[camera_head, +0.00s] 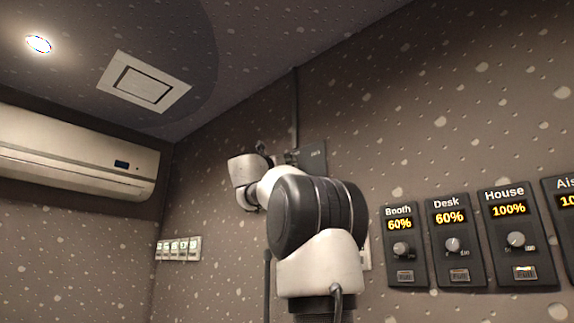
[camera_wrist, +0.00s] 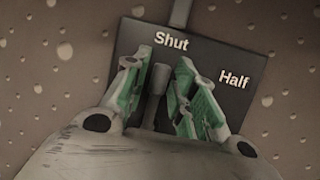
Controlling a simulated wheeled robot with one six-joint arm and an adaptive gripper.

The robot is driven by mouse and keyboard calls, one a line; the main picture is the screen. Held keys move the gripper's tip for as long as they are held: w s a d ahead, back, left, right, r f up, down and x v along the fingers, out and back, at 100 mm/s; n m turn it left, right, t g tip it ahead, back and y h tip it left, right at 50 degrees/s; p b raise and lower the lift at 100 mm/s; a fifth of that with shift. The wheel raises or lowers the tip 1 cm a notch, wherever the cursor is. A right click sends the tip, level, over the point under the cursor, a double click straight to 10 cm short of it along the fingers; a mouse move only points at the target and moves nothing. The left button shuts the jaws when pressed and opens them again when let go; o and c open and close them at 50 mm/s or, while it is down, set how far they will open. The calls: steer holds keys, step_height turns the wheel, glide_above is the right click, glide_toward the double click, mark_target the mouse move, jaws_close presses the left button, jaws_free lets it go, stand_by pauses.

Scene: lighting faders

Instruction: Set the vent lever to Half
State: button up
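The vent lever (camera_wrist: 157,82) is a grey bar on a dark panel (camera_wrist: 222,62) in the wrist view. The panel reads "Shut" at the top and "Half" to the right. The lever points up, nearest to "Shut". My gripper (camera_wrist: 158,70) has its green-padded fingers one on each side of the lever, with a visible gap on both sides, so it is open around it. The lever's lower part and the lower panel are hidden by my gripper. In the head view the panel (camera_head: 315,156) shows partly behind my arm; the lever is not clear there.
A conduit (camera_head: 295,110) runs up the wall from the panel. Fader boxes Booth (camera_head: 403,270), Desk (camera_head: 458,269) and House (camera_head: 515,265) are on the wall at right. A switch row (camera_head: 178,249) and an air conditioner (camera_head: 75,155) are at left.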

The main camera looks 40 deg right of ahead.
jaws_close()
steer(key=s+m+g, duration=0.1)
steer(key=m, duration=0.1)
steer(key=m+g+h, duration=0.1)
steer(key=m, duration=0.2)
steer(key=s+m+g, duration=0.1)
steer(key=m+g, duration=0.1)
steer(key=shift+s+f+m, duration=0.3)
steer(key=shift+f, duration=0.05)
steer(key=shift+s+d+f+m+g, duration=0.1)
steer(key=shift+s+f+m+g, duration=0.2)
steer(key=shift+m+g, duration=0.55)
steer(key=shift+s+f+m+g, duration=0.15)
steer(key=shift+s+m+g, duration=0.2)
steer(key=shift+m, duration=0.85)
steer(key=shift+s+d+f+m+g, duration=0.1)
steer(key=shift+s+f+m+g, duration=0.15)
steer(key=shift+m+g, duration=0.65)
steer(key=shift+m, duration=0.25)
steer(key=shift+o, duration=2.2)
jaws_free()
